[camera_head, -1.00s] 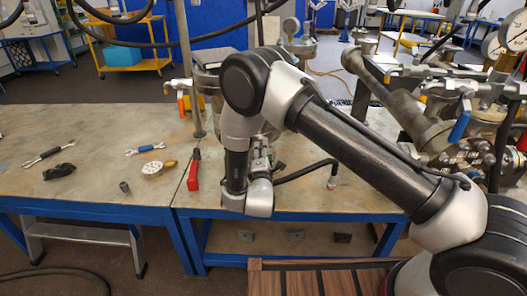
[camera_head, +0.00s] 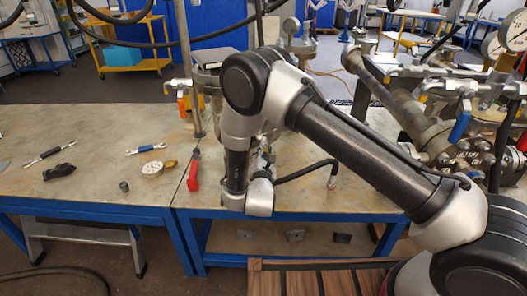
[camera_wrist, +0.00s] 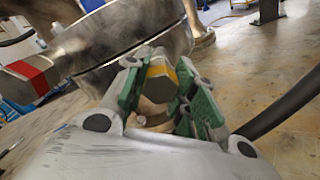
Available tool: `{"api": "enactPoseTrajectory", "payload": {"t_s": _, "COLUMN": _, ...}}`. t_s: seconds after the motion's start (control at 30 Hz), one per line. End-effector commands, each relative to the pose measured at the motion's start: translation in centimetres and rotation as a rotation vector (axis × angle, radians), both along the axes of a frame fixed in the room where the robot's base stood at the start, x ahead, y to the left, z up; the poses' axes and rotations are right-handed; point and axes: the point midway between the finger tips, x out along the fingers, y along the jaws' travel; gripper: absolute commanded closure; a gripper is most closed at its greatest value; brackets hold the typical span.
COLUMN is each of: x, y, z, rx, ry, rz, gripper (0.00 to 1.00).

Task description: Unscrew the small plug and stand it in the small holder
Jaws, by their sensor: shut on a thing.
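The small plug (camera_wrist: 160,78) looks like a grey hex-shaped head with a yellow band, in the wrist view. My gripper (camera_wrist: 160,88) is shut on it, with a green-padded finger on either side. A round brass-coloured part shows just below the plug between the fingers. I cannot tell whether the plug is still in its thread. In the head view my gripper is mostly hidden behind my own arm, above the bench. I cannot pick out the small holder for certain in either view.
A large metal vessel (camera_wrist: 130,35) fills the wrist view's upper left. A black hose (camera_wrist: 285,105) lies at right. On the bench are a red-handled item (camera_head: 194,172), a blue-handled wrench (camera_head: 147,150), a round gauge (camera_head: 152,168) and a small dark cylinder (camera_head: 124,187).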

Motion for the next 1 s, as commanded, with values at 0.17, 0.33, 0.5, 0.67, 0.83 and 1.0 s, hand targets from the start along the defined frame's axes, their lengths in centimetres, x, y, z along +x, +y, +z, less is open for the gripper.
{"api": "enactPoseTrajectory", "payload": {"t_s": 0.17, "x": 0.0, "y": 0.0, "z": 0.0, "rx": -0.153, "ry": 0.006, "rz": 0.001, "gripper": 1.0}}
{"api": "enactPoseTrajectory", "payload": {"t_s": 0.33, "x": 0.0, "y": 0.0, "z": 0.0, "rx": -0.153, "ry": 0.007, "rz": 0.0, "gripper": 0.65}}
{"api": "enactPoseTrajectory", "payload": {"t_s": 0.5, "x": 0.0, "y": 0.0, "z": 0.0, "rx": -0.151, "ry": 0.006, "rz": 0.001, "gripper": 0.48}}
{"api": "enactPoseTrajectory", "payload": {"t_s": 0.67, "x": 0.0, "y": 0.0, "z": 0.0, "rx": -0.151, "ry": 0.007, "rz": 0.0, "gripper": 0.48}}
{"api": "enactPoseTrajectory", "payload": {"t_s": 0.83, "x": -0.8, "y": 0.1, "z": -0.1, "rx": -0.151, "ry": 0.007, "rz": 0.002, "gripper": 0.48}}
{"api": "enactPoseTrajectory", "payload": {"t_s": 1.0, "x": -4.0, "y": 0.3, "z": -0.1, "rx": -0.153, "ry": 0.008, "rz": 0.005, "gripper": 0.48}}
